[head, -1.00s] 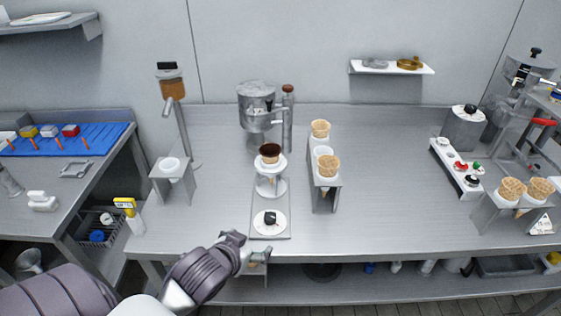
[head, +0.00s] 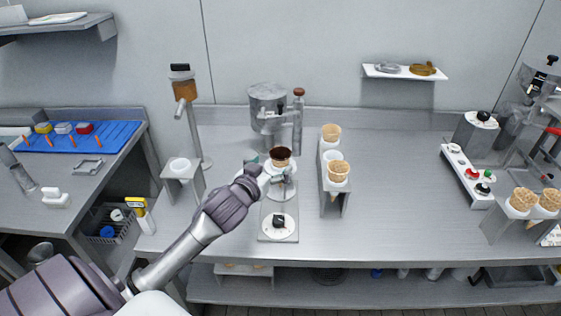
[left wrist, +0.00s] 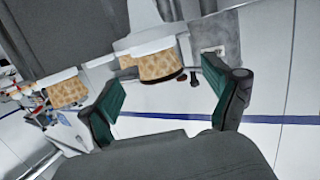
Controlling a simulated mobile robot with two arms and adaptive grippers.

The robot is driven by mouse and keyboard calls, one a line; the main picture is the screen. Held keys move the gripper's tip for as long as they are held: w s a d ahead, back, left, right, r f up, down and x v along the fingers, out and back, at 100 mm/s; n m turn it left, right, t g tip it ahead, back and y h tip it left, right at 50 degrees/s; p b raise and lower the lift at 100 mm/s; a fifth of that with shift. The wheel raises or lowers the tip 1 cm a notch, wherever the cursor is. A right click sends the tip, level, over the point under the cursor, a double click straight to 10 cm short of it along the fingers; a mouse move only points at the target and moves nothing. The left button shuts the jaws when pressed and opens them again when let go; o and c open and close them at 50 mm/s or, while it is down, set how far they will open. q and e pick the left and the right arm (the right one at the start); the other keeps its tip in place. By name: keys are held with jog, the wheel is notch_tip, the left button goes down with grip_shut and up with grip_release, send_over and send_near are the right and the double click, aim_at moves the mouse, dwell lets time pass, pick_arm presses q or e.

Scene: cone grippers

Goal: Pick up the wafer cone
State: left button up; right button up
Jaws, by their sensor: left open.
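A wafer cone (head: 280,157) with a dark brown inside stands upright in the ring holder of a small stand (head: 278,229) at the middle of the counter. My left gripper (head: 270,170) is open at this cone, its fingers to either side of it in the head view and partly covering the cone and ring. In the left wrist view a tan waffle-patterned cone (left wrist: 160,66) with a dark rim shows ahead, between the open fingertips (left wrist: 162,74). I cannot tell whether the fingers touch it. My right gripper is out of view.
Lighter cones (head: 338,172) stand in a rack (head: 334,200) just right of the stand; more cones (head: 522,199) are at the far right. A metal dispenser (head: 268,105) stands behind. An empty holder (head: 180,166) is to the left. The counter (head: 400,190) right of the rack is clear.

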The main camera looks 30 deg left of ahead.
pick_arm(q)
jog(key=p+x, duration=0.1)
jog(key=x, duration=0.4)
jog(key=shift+w+d, duration=0.1)
jog(key=shift+w, duration=0.15)
jog(key=shift+s, duration=0.1)
jog(key=c, duration=0.9)
